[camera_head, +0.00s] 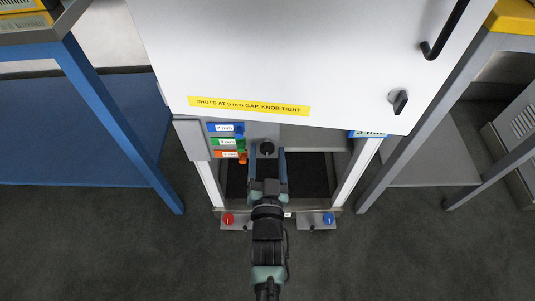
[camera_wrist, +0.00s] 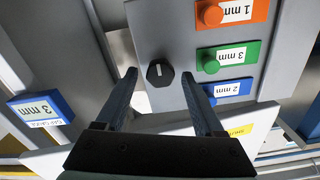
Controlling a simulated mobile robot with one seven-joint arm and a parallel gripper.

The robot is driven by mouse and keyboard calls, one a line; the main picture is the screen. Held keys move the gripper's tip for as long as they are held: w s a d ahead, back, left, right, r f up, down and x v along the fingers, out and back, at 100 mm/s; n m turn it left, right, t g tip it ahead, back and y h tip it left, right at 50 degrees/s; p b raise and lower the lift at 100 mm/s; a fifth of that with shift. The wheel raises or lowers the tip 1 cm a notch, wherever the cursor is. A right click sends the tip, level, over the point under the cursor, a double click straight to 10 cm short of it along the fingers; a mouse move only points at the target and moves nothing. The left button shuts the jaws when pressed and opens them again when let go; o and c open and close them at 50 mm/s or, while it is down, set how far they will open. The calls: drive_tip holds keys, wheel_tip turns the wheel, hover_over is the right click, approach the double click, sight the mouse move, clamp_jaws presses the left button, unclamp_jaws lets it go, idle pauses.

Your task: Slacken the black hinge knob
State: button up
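The black knob (camera_head: 267,148) sits on a grey panel under the tilted white door (camera_head: 270,60). In the wrist view the knob (camera_wrist: 160,75) is round with a pale mark line on its face. My gripper (camera_head: 268,150) is open, with one finger on each side of the knob. In the wrist view the fingertips of my gripper (camera_wrist: 159,76) stand apart from the knob, with a gap on both sides. I cannot tell how far the tips are from the panel in depth. Nothing is held.
Beside the knob hang a blue 2 mm tag (camera_head: 222,127), a green 3 mm tag (camera_head: 223,142) and an orange 1 mm tag (camera_head: 226,154). Another black knob (camera_head: 400,101) and a black handle (camera_head: 445,30) are on the door. Red (camera_head: 228,219) and blue (camera_head: 328,218) buttons sit low in front.

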clamp_jaws()
drive_tip(key=shift+n, duration=0.3)
drive_tip(key=n+b, duration=0.1)
drive_tip(key=n, duration=0.5)
drive_tip(key=n+b, duration=0.1)
drive_tip(key=n, duration=0.1)
drive_tip(key=shift+a+f+n, duration=0.15)
drive_tip(key=shift+n, duration=0.25)
drive_tip(key=n+b, duration=0.3)
drive_tip(key=n, duration=0.2)
drive_tip(key=n+b, duration=0.1)
drive_tip(key=n, duration=0.4)
drive_tip(key=shift+a, duration=0.1)
drive_tip(key=shift+n, duration=0.3)
